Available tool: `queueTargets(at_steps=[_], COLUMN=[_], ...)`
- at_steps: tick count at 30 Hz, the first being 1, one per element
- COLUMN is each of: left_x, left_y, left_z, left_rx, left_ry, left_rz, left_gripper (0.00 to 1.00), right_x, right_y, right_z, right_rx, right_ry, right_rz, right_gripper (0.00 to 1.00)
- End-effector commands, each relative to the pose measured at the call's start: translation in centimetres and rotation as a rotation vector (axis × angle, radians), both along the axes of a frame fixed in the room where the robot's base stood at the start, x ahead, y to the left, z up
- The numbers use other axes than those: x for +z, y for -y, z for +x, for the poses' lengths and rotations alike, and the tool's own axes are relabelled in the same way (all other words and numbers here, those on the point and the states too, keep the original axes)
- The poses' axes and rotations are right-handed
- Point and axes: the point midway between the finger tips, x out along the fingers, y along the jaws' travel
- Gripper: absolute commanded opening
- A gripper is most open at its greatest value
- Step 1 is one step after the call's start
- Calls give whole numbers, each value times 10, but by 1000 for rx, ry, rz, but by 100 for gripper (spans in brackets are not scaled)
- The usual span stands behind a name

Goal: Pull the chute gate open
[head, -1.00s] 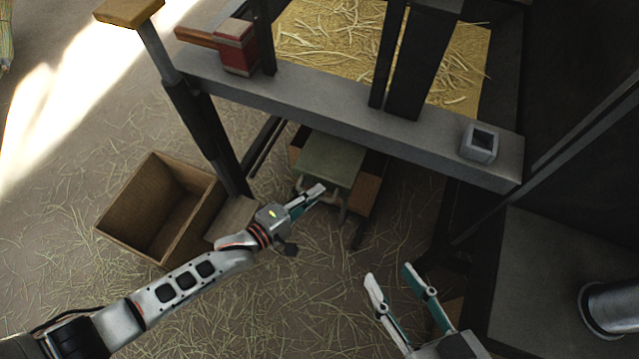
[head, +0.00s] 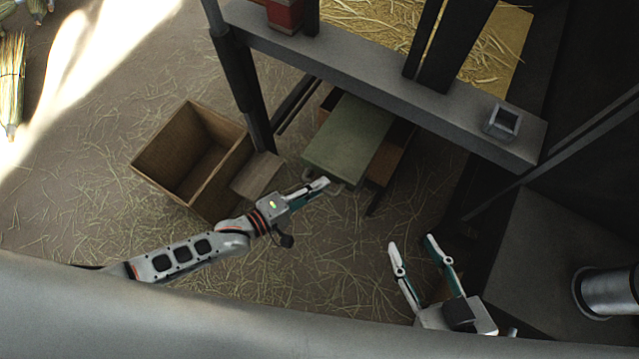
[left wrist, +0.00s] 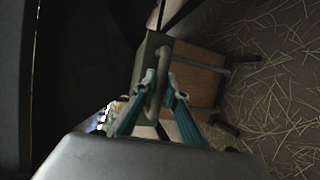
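The chute gate (head: 345,140) is a flat green panel under the grey beam, standing out over the end of a wooden chute (head: 388,160). In the left wrist view its pale bar handle (left wrist: 158,88) lies between the two fingers of my left gripper (left wrist: 163,90), which close in on it from both sides. In the head view my left gripper (head: 318,187) is at the gate's near edge, and its fingers hide part of the handle. My right gripper (head: 413,243) is open and empty, to the right of the gate and apart from it.
An open wooden box (head: 190,160) stands on the straw-strewn floor left of the gate. The grey beam (head: 360,80) with posts crosses above the gate, carrying a small square metal cup (head: 502,122). A dark bench with a metal cylinder (head: 608,292) is at right.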

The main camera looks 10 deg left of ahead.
Motion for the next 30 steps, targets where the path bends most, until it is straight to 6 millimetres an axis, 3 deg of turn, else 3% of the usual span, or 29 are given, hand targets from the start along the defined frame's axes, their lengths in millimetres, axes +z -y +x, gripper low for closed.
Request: queueTargets(at_steps=[14, 30], left_x=[-2, 17], left_y=[-5, -71], left_z=[-5, -71], left_rx=[0, 0], left_ry=[-4, -6], left_rz=[4, 4], left_gripper=[28, 28], right_x=[4, 3], right_y=[-2, -1], right_z=[2, 1], right_rx=[0, 0], right_ry=[9, 6], right_rz=[7, 4], right_gripper=[40, 40])
